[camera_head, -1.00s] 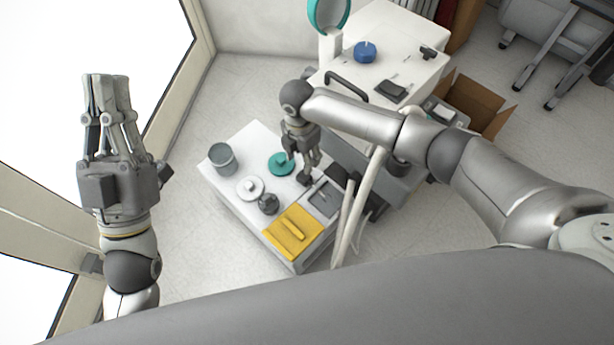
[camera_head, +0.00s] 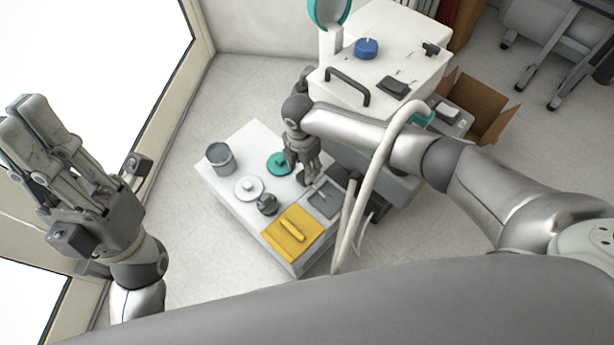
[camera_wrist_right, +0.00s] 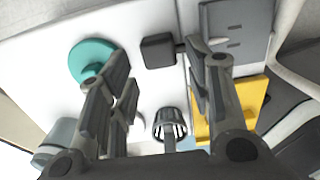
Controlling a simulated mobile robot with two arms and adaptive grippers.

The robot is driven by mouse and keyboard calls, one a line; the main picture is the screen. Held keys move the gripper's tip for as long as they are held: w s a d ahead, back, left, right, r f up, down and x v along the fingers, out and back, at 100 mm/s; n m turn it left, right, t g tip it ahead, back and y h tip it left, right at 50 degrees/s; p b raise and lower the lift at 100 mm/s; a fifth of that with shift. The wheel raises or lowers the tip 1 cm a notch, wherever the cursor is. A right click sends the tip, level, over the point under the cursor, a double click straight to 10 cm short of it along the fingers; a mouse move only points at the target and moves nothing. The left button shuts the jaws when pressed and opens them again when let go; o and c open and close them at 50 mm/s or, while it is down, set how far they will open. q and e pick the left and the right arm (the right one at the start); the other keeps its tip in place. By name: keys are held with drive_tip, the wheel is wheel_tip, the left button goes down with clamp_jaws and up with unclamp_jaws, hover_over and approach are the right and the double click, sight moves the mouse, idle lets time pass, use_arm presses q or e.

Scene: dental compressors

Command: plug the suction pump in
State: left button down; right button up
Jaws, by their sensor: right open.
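A small dark block, probably the plug (camera_wrist_right: 158,50), lies on the white table top in the right wrist view, with a short dark stub toward the grey plate. The grey plate with slots (camera_wrist_right: 235,35), perhaps a socket panel, shows in the head view too (camera_head: 325,199). My right gripper (camera_head: 312,178) is open above the table. In the right wrist view its fingers (camera_wrist_right: 165,75) stand apart, with the block beyond and between them, not held. My left gripper (camera_head: 25,125) is raised at the far left, away from the table; its finger gap is unclear. Which unit is the suction pump is unclear.
The white table (camera_head: 228,195) bears a grey cup (camera_head: 221,158), a teal disc (camera_head: 279,164), a white lid (camera_head: 249,188), a dark ribbed knob (camera_head: 267,204) and a yellow tray (camera_head: 285,245). A white cabinet (camera_head: 345,65) stands behind. A pale hose (camera_head: 368,185) runs beside the right arm.

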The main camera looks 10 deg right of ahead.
wheel_tip(320, 180, down, 5)
drive_tip(key=b, duration=0.3)
drive_tip(key=shift+a+f+b, duration=0.1)
drive_tip(key=shift+f+b, duration=0.1)
drive_tip(key=shift+b, duration=0.1)
drive_tip(key=shift+r, duration=0.1)
drive_tip(key=shift+c, duration=0.2)
drive_tip(key=c, duration=0.7)
